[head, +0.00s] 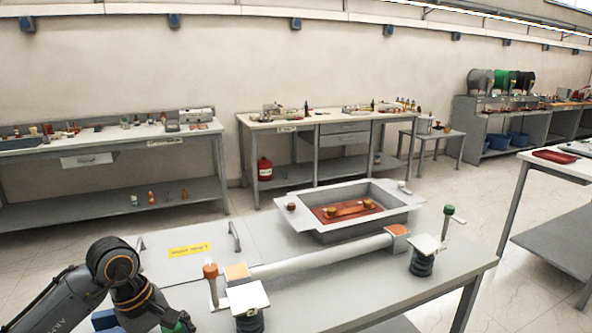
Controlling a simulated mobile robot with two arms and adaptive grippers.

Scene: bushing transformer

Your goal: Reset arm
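My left arm (112,262) comes in from the lower left and bends down at a dark joint. Its far end runs out of the bottom edge of the head view, so the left gripper is hidden. A small green part (181,323) shows at the bottom edge near the arm's end; I cannot tell what it belongs to. My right arm and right gripper do not show.
A grey worktable (350,292) stands in front, with an open grey box (340,234), a long pale bar (320,252), dark ribbed bushings (422,262) and an orange-topped post (211,285). Benches line the back wall; floor shows between.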

